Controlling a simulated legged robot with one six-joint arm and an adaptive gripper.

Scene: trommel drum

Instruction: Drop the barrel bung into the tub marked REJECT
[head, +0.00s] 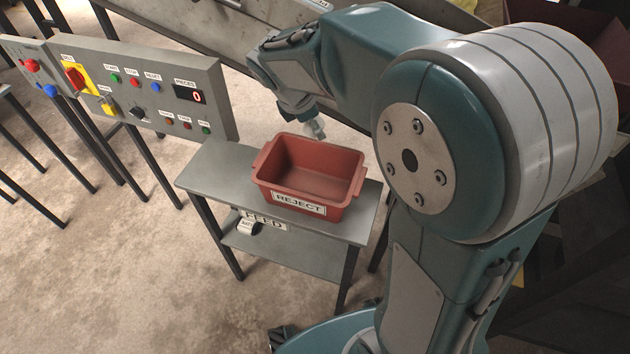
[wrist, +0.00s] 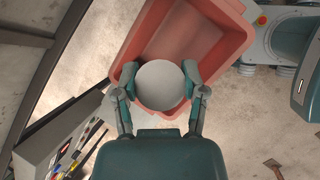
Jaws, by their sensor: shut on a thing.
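The red tub marked REJECT (head: 312,188) stands on a small grey table, and its visible inside is empty. In the wrist view the tub (wrist: 228,47) lies below and beyond my gripper. My gripper (wrist: 160,76) is shut on a pale grey, round-faced piece, the barrel bung (wrist: 160,88), with a finger on each side. The bung overlaps the near end of the tub in that view. In the head view my gripper (head: 314,124) hangs near the tub's far rim, and its height above the rim is hard to judge.
A control panel (head: 150,85) with buttons and a display reading 0 stands at the left. A metal chute (head: 225,38) runs behind. Bare floor lies at the front left.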

